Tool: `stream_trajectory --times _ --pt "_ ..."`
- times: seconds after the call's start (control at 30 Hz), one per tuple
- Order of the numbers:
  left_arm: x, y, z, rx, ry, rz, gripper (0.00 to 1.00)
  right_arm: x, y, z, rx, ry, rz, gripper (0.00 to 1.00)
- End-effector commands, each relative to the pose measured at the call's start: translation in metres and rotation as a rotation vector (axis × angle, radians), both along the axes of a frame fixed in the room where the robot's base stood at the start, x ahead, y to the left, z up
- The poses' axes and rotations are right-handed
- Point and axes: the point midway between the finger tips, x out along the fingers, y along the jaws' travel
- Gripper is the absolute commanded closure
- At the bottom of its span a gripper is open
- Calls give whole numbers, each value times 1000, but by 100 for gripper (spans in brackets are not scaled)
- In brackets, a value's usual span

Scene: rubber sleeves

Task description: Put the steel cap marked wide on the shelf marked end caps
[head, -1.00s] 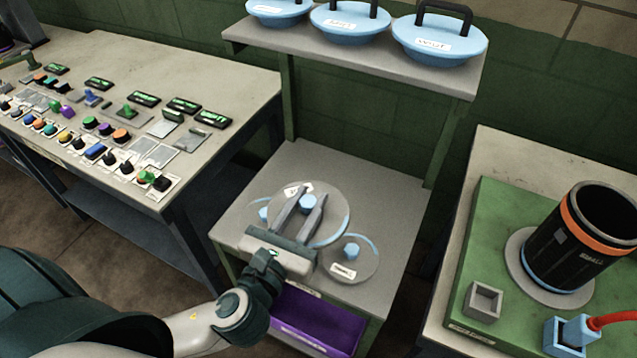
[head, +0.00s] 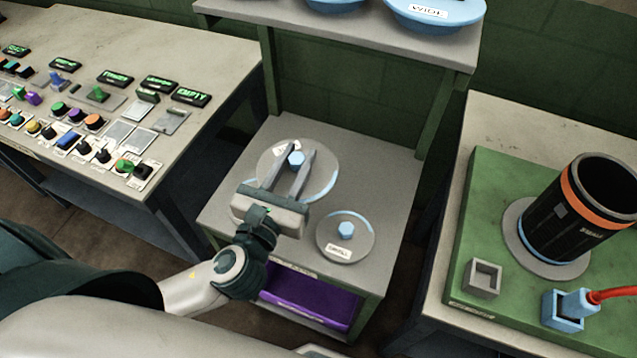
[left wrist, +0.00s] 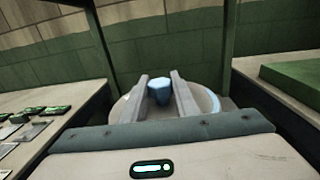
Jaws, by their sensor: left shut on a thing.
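My left gripper (head: 288,176) is shut on the blue knob (head: 296,159) of a large round steel cap (head: 321,168), with one finger on each side. The cap's label (head: 287,149) is partly covered and unreadable to me. The cap appears held above the back of the grey lower shelf (head: 388,165); the exact gap is hard to tell. It also shows in the left wrist view (left wrist: 206,101), beyond my fingers. A smaller steel cap (head: 345,253), labelled small, lies on the shelf at the front right. The tag on the shelf's front edge is too small to read. My right gripper is out of view.
An upper shelf (head: 330,30) holds blue lids, one (head: 440,24) marked wide. A purple bin (head: 308,303) sits below the lower shelf. A control desk (head: 215,60) stands left. On the right, a green board (head: 480,215) carries a black cylinder (head: 575,220).

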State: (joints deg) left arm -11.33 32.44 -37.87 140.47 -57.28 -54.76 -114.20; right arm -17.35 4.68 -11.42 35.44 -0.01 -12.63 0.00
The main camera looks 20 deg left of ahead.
Motion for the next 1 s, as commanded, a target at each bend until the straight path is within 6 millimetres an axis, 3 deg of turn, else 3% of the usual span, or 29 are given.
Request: stream_trajectory --times 0.17,0.5,0.7,0.83,1.0 --pt "38 -10 -9 -2 -3 12 100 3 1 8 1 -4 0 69" --pt "162 -53 -37 -4 -2 13 100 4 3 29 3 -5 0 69" --pt "222 -86 -47 -4 -2 -11 100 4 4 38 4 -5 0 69" --pt "244 -101 -50 -2 -2 -28 100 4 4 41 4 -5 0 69" --pt "256 -110 -52 -2 -2 -38 100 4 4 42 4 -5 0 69"
